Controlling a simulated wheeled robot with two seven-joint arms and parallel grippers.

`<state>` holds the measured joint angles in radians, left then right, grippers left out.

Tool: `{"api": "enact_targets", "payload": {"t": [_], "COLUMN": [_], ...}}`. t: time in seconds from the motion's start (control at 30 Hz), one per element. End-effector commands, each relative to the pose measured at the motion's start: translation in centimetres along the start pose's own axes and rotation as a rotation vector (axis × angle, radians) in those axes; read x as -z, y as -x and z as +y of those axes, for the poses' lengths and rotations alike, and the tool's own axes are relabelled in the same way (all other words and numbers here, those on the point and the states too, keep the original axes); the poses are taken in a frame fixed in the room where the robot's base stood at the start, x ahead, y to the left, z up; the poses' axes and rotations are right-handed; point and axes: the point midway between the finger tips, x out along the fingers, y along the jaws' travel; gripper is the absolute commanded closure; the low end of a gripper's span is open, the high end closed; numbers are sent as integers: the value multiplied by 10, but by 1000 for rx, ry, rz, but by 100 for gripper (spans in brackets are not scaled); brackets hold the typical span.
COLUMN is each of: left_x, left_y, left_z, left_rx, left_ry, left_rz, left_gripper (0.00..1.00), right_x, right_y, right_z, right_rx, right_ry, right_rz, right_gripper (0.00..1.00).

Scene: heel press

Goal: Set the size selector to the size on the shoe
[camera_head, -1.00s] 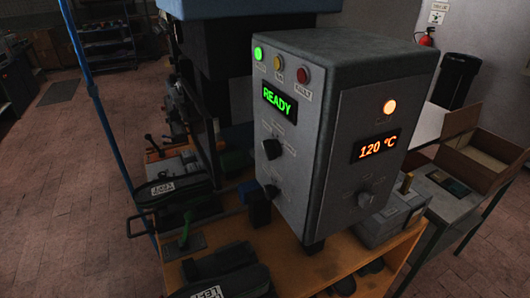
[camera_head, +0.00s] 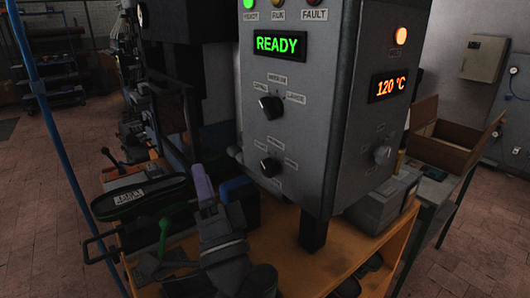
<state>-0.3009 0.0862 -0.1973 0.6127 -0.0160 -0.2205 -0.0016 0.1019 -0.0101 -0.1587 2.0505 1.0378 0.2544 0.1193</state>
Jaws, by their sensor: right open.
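The grey control box (camera_head: 300,185) stands upright in the middle of the head view. Its front face has an upper black knob (camera_head: 271,107) with three small labels around it and a lower black knob (camera_head: 270,167), also with labels. My left gripper is out of view.
A green display (camera_head: 279,44) reads READY; an orange one (camera_head: 388,85) reads 120 °C. A third knob (camera_head: 383,155) is on the box's right face. A green lever (camera_head: 164,235) stands at the lower left. A cardboard box (camera_head: 450,147) is at the right.

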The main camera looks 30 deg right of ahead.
Motion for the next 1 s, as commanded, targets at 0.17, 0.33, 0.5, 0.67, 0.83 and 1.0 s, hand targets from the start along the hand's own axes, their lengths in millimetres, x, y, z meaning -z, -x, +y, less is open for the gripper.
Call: {"api": "enact_targets", "payload": {"t": [0.17,0.33,0.5,0.67,0.83,1.0], "left_x": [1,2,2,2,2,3], "left_y": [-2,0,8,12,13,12], "left_z": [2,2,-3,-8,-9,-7], "left_rx": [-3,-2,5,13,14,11], "left_ry": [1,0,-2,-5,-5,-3], "left_rz": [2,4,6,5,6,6], "left_gripper": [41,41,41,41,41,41], "right_x": [65,85,108,128,137,138], "right_y": [-22,-27,-59,-86,-99,-99], "right_z": [6,16,20,26,30,30], "right_rx": [7,-17,-15,-16,-19,-19], "right_ry": [-327,-420,-417,-416,-417,-417], "right_rz": [497,646,645,644,644,643], "right_gripper": [46,46,46,46,46,46]}}
